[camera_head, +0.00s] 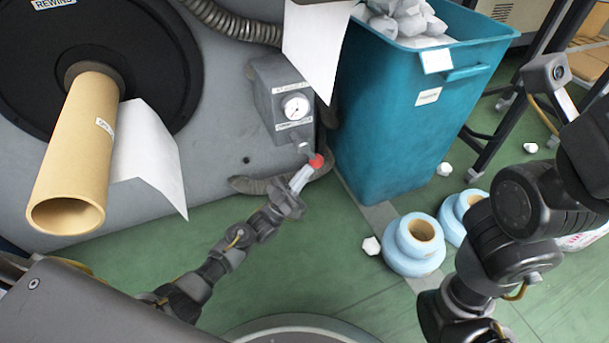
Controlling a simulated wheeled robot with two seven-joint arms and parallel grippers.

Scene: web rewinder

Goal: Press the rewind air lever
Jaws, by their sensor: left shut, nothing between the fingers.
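The rewind air lever has a red knob (316,161) and sits below a grey box with a round gauge (295,106) on the machine's front. My left gripper (302,177) is shut and empty. Its fingertips are right at the red knob from below left; I cannot tell whether they touch it. The lever's shaft shows only partly between the box and the knob. My right arm comes in at the right side, and its gripper is not clearly visible.
A cardboard core (75,150) juts from the black rewind disc (150,60) at left. A teal bin (390,120) with crumpled paper stands right of the lever. Blue-wrapped rolls (412,262) and paper scraps lie on the green floor. A white sheet (315,45) hangs above the gauge.

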